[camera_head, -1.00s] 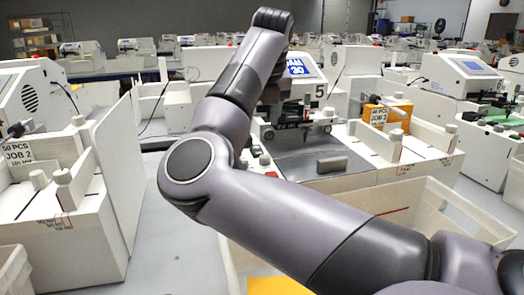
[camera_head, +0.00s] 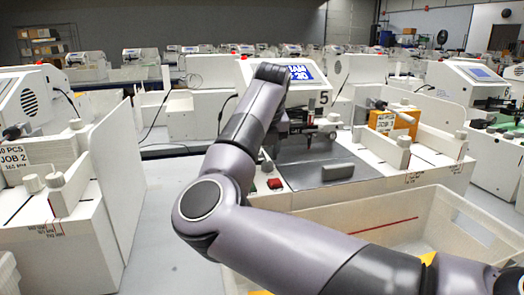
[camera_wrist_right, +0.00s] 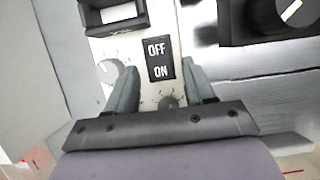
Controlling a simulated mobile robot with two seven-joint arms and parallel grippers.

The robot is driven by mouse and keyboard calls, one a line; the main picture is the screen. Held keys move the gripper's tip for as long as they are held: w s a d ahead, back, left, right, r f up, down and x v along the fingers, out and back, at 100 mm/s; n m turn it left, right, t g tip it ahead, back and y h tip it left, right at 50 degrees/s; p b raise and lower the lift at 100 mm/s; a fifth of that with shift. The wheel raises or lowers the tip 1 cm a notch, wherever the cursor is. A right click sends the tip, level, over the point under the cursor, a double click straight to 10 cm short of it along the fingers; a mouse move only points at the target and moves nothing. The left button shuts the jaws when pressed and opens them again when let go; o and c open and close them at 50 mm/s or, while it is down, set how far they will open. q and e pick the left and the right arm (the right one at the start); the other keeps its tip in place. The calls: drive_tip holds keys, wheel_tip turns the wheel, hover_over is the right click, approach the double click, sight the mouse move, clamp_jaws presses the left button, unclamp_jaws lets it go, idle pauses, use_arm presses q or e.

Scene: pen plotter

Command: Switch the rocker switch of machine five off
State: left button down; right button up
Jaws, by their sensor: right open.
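Machine five, with a "5" beside its blue screen (camera_head: 303,73), stands beyond my right arm. A small red part in a dark frame (camera_head: 275,184) shows at the front left of its dark plate; I cannot tell if it is the rocker. In the right wrist view a black OFF/ON label (camera_wrist_right: 159,60) lies on a pale panel, with a black-framed switch-like part (camera_wrist_right: 115,14) above left, cut by the picture edge. Its position is unclear. My right gripper (camera_wrist_right: 159,68) is open and empty, its fingers either side of the label. In the head view its fingers are mostly hidden behind my arm.
Small dials (camera_wrist_right: 107,70) sit by the label, and a black knob (camera_wrist_right: 294,12) is at the upper right. In the head view a white bin (camera_head: 400,222) stands in front of the machine. An orange box (camera_head: 392,122) is to the right. White machines flank both sides.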

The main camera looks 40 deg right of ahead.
sight(261, 159)
use_arm(q)
drive_tip(key=shift+f, duration=0.1)
use_arm(e)
clamp_jaws()
drive_tip(key=p, duration=0.2)
drive_tip(key=r+g+p, duration=0.1)
drive_tip(key=p, duration=0.1)
drive_tip(key=shift+w+d+y, duration=0.15)
drive_tip(key=shift+w+y, duration=0.1)
drive_tip(key=shift+y, duration=0.15)
drive_tip(key=p, duration=0.1)
drive_tip(key=g+p, duration=0.1)
drive_tip(key=p, duration=0.1)
drive_tip(key=shift+w+d+r+g+y, duration=0.1)
drive_tip(key=shift+w+g+y, duration=0.05)
drive_tip(key=shift+g+y, duration=0.2)
use_arm(q)
wheel_tip(261, 159, up, 6)
drive_tip(key=a, duration=0.1)
drive_tip(key=shift+s+p, duration=0.35)
drive_tip(key=shift+p, duration=0.1)
use_arm(e)
drive_tip(key=shift+w+f+g, duration=0.1)
drive_tip(key=shift+f+g, duration=0.15)
use_arm(q)
drive_tip(key=shift+f, duration=0.1)
use_arm(e)
unclamp_jaws()
